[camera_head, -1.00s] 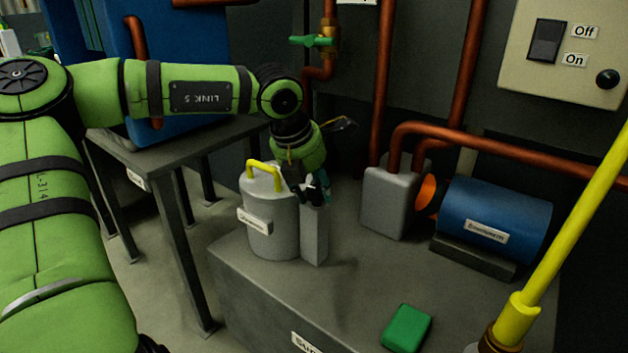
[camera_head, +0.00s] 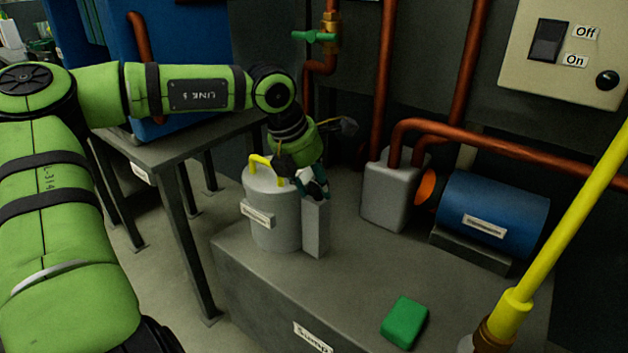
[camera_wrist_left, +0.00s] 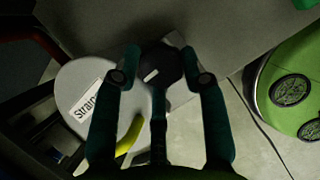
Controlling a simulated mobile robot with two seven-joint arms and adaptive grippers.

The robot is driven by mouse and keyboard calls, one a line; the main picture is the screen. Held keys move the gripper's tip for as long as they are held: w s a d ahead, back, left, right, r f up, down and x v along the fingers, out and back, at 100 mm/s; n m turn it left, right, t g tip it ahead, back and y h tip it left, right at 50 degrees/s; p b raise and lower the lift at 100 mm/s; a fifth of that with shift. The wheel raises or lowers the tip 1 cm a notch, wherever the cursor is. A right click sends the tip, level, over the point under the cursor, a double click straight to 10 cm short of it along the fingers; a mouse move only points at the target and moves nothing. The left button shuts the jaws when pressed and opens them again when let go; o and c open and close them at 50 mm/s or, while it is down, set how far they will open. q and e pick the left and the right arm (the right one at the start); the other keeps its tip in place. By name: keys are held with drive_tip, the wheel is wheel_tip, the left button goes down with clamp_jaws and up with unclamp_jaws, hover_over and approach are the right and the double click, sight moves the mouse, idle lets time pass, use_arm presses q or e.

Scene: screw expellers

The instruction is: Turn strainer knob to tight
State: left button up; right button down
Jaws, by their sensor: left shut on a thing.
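The strainer is a grey cylinder (camera_head: 275,228) with a yellow handle on its lid and a label on its side. It also shows in the wrist view (camera_wrist_left: 72,85). A square grey post (camera_head: 315,232) stands against its right side. The dark round knob (camera_wrist_left: 161,66) with a white mark sits over the post in the wrist view; my gripper mostly hides it in the head view. My left gripper (camera_head: 316,190) reaches down over the post. In the wrist view its fingers (camera_wrist_left: 162,78) are on both sides of the knob, shut on it. My right gripper is not in view.
A green block (camera_head: 405,322) lies on the sump top. A grey box with copper pipes (camera_head: 390,198) and a blue motor (camera_head: 495,220) stand to the right. A yellow pole (camera_head: 560,235) rises at front right. The sump top (camera_head: 345,290) is clear in the middle.

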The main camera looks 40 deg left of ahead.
use_arm(q)
drive_tip(key=o, duration=1.1)
drive_tip(key=shift+w+d+r, duration=0.1)
drive_tip(key=shift+d, duration=0.05)
